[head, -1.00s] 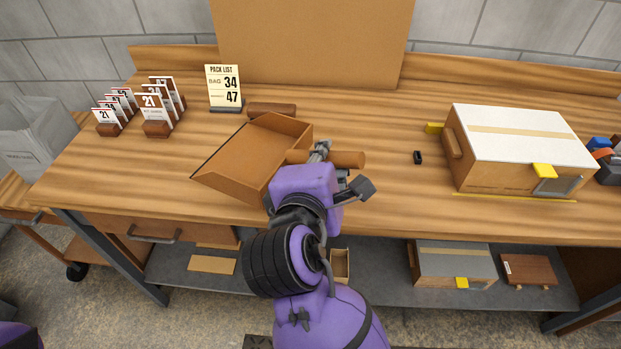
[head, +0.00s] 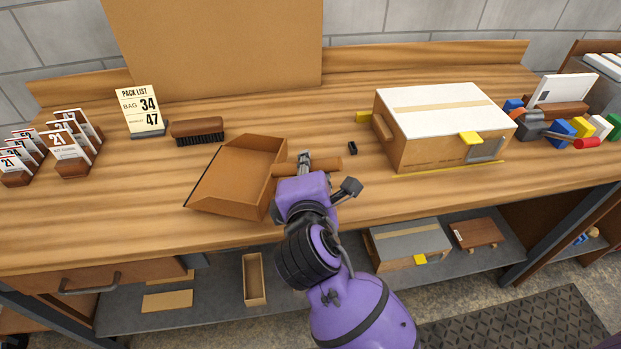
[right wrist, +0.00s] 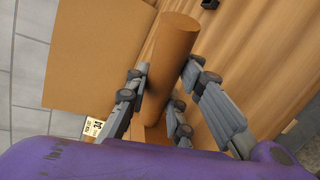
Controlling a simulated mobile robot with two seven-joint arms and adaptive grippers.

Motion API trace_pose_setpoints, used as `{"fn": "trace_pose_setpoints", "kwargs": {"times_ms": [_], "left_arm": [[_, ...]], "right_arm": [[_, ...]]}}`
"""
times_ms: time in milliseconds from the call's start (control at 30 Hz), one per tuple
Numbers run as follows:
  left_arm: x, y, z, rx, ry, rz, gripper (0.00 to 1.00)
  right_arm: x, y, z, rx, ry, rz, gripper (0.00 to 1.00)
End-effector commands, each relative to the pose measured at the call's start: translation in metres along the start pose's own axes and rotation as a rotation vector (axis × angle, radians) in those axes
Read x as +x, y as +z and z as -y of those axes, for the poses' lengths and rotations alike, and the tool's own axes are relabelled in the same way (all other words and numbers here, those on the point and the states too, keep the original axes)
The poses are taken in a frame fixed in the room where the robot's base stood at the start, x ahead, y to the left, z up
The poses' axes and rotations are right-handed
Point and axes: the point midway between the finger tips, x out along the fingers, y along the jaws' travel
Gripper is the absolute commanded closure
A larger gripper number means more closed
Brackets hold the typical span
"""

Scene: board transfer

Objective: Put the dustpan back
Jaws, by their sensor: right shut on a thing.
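The dustpan (head: 236,176) is a brown open scoop with a round wooden handle (head: 329,164). It is over the front middle of the workbench, tray to the left and handle to the right. My right gripper (head: 305,164) is shut on the handle. In the right wrist view, the fingers (right wrist: 165,88) lie on both sides of the brown handle (right wrist: 176,50). Whether the dustpan touches the bench top is hard to tell. A brush (head: 197,128) with black bristles lies behind it to the left. My left gripper is not in view.
A white-topped wooden box (head: 440,130) with yellow tabs stands right of the handle. A small black piece (head: 352,147) lies between. A pack list sign (head: 139,110) and card holders (head: 70,145) stand at left. Coloured blocks (head: 570,130) lie far right. A tall brown board (head: 215,45) stands behind.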

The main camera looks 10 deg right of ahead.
Motion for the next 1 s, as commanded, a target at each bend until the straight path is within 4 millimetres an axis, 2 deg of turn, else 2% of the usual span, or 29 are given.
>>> {"fn": "trace_pose_setpoints", "kwargs": {"times_ms": [100,300,667,700,800,1000], "left_arm": [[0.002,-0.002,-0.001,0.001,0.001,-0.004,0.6],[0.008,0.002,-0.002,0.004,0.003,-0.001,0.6],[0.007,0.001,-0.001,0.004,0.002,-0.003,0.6],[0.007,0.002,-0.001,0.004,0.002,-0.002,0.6],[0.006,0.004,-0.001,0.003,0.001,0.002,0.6],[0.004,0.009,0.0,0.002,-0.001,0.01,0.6]], "right_arm": [[0.007,0.004,0.01,-0.002,-0.001,0.003,1.0],[0.015,-0.004,0.037,-0.001,-0.003,0.001,1.0],[0.015,-0.005,0.038,0.001,0.001,0.001,1.0],[0.015,-0.005,0.038,0.0,0.0,0.001,0.73],[0.015,-0.005,0.038,0.0,0.0,0.001,0.6],[0.015,-0.005,0.038,0.0,0.0,0.001,0.59]]}}
